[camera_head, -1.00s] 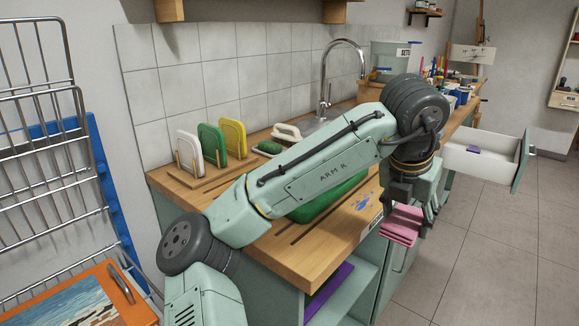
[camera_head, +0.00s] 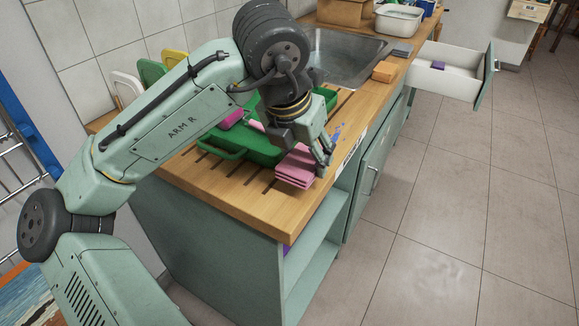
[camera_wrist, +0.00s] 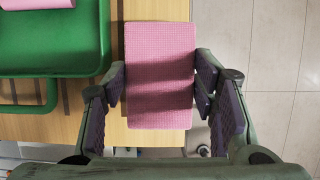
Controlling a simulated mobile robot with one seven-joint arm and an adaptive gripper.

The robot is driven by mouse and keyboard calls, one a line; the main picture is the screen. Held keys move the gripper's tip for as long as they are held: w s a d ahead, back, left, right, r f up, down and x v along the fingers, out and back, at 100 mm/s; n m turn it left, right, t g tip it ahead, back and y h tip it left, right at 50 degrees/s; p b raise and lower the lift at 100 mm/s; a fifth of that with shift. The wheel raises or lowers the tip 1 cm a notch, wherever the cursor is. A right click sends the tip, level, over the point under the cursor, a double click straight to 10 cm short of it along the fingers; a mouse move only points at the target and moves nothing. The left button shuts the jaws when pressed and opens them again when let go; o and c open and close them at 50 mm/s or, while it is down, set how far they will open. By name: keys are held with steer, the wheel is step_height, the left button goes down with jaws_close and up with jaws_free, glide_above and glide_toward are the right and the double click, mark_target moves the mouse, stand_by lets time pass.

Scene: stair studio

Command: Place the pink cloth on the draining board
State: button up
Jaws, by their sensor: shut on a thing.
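The pink cloth (camera_head: 294,168) is a folded, textured pad. My gripper (camera_head: 320,160) is shut on it, and in the wrist view the cloth (camera_wrist: 160,75) sits between the two fingers. The cloth is over the front edge of the grooved wooden draining board (camera_head: 232,190). I cannot tell whether it touches the wood. In the wrist view, wood (camera_wrist: 60,128) shows left of the cloth and floor shows to its right. My arm hides part of the board.
A green tray (camera_head: 262,152) with pink things in it stands on the board, left of the cloth. The sink (camera_head: 345,58) lies behind. An orange block (camera_head: 384,71) and a grey block (camera_head: 402,49) sit by the sink's front edge. An open drawer (camera_head: 450,68) juts out at right.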

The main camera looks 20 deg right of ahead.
mark_target(291, 163)
steer(key=a, duration=0.3)
steer(key=shift+s+f, duration=0.2)
steer(key=shift+s, duration=0.2)
steer(key=shift+d+f+p, duration=0.1)
steer(key=shift+f+p, duration=0.35)
steer(key=shift+f, duration=1.25)
steer(key=o, duration=1)
steer(key=shift+f, duration=0.1)
steer(key=b+v, duration=0.1)
steer(key=v, duration=1.1)
steer(key=shift+w, duration=0.1)
